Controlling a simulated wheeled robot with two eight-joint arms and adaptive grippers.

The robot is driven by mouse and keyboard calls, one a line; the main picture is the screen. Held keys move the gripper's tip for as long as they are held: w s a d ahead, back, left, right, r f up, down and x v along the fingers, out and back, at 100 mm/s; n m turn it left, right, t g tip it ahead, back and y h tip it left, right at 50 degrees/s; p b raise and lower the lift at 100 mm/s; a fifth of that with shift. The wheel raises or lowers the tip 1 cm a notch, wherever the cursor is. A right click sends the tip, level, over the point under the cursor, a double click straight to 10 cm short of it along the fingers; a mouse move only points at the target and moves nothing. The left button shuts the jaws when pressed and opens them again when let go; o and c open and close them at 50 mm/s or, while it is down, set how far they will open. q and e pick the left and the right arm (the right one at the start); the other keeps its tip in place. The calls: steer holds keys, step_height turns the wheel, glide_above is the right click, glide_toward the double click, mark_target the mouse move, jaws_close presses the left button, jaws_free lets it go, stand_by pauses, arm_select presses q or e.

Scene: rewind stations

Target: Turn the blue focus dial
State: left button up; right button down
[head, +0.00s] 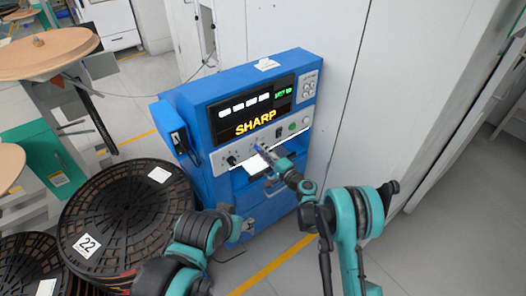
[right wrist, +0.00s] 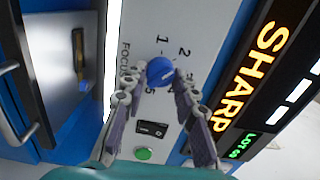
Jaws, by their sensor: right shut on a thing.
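The blue focus dial (right wrist: 160,71) sits on the light panel of a blue machine (head: 196,120), beside the word FOCUS and the printed numbers 1, 2 and 5. In the right wrist view my right gripper (right wrist: 156,84) has a finger on each side of the dial and is shut on it. In the head view the right gripper (head: 268,158) is at the panel below the lit SHARP display (head: 255,123) and hides most of the dial. My left gripper (head: 243,229) is low in front of the machine, apart from the panel; its jaws are not clear.
A green button (right wrist: 143,154) and a black rocker switch (right wrist: 151,128) are close to the dial. A black knob (head: 231,160) is to the left on the panel. Stacked black reels (head: 125,215) stand left of the machine. Floor at right is clear.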

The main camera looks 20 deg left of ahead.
steer(key=c, duration=1.2)
jaws_free()
steer(key=v, duration=1.2)
